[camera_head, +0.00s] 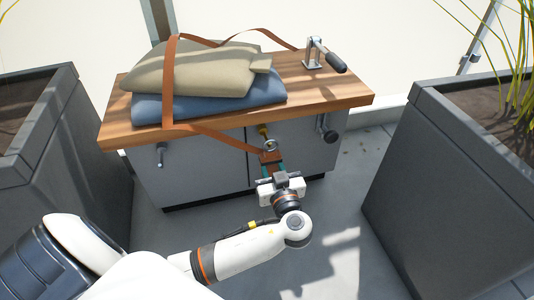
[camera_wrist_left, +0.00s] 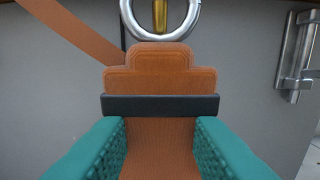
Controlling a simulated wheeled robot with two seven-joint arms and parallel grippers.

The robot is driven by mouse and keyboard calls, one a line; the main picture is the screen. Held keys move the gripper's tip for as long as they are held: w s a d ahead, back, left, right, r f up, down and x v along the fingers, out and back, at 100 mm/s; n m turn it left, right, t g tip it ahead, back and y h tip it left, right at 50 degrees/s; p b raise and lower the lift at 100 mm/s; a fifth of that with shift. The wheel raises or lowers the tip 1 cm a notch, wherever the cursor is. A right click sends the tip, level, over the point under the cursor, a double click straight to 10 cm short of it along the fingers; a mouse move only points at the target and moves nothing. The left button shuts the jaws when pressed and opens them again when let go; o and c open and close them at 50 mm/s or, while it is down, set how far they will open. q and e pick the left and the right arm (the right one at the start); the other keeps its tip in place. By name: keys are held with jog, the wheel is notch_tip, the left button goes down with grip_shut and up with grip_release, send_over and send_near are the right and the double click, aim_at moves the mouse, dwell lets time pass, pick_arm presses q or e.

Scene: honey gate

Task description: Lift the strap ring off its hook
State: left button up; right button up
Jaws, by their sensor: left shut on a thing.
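A steel strap ring (camera_head: 270,145) hangs at the cabinet front, at the end of an orange-brown leather strap (camera_head: 213,136). A brass hook (camera_head: 263,131) sits just above it on the cabinet. In the left wrist view the ring (camera_wrist_left: 160,36) is cut off at the top, and the brass hook (camera_wrist_left: 160,14) shows inside its opening. My left gripper (camera_head: 271,166) is shut on the leather tab (camera_wrist_left: 148,66) below the ring, with teal fingers on both sides. The hook's tip is not clear. My right gripper is not in view.
The cabinet has a wooden top (camera_head: 335,92) with folded tan (camera_head: 190,72) and blue (camera_head: 210,103) cloths under the strap. A lever clamp (camera_head: 318,55) stands on top. Dark planters (camera_head: 455,170) flank the cabinet.

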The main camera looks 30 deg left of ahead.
pick_arm(q)
jog(key=shift+s+d+r, duration=0.1)
jog(key=shift+s+d, duration=0.15)
jog(key=shift+d, duration=0.05)
